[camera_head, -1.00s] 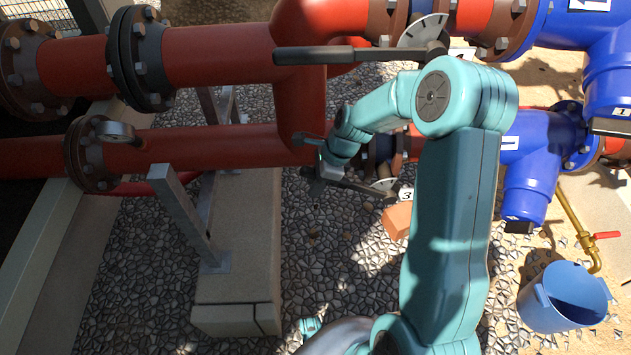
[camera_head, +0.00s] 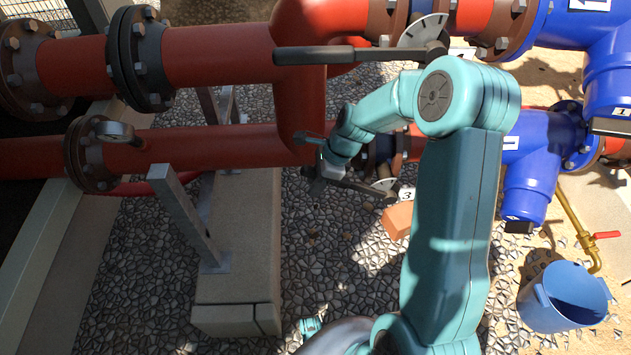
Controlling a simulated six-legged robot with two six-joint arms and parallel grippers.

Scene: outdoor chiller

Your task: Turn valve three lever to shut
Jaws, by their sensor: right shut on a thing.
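Valve three's dark lever (camera_head: 368,188) shows in the head view, low on the lower red pipe, beside the white tag marked 3 (camera_head: 406,195). Its round pale dial plate (camera_head: 384,184) sits near the lever's right end. My right gripper (camera_head: 319,176) is shut on the lever's left, free end. The gripper hides that end of the lever. The lever runs from the gripper rightward and slightly down, roughly along the pipe. My right arm hides part of the valve body.
Another long dark lever (camera_head: 320,55) lies along the upper red pipe (camera_head: 218,54), close above my right forearm. A grey metal post (camera_head: 186,217) stands left of the gripper. An orange brick (camera_head: 398,220) and a blue bucket (camera_head: 564,297) are on the ground. Gravel below the gripper is clear.

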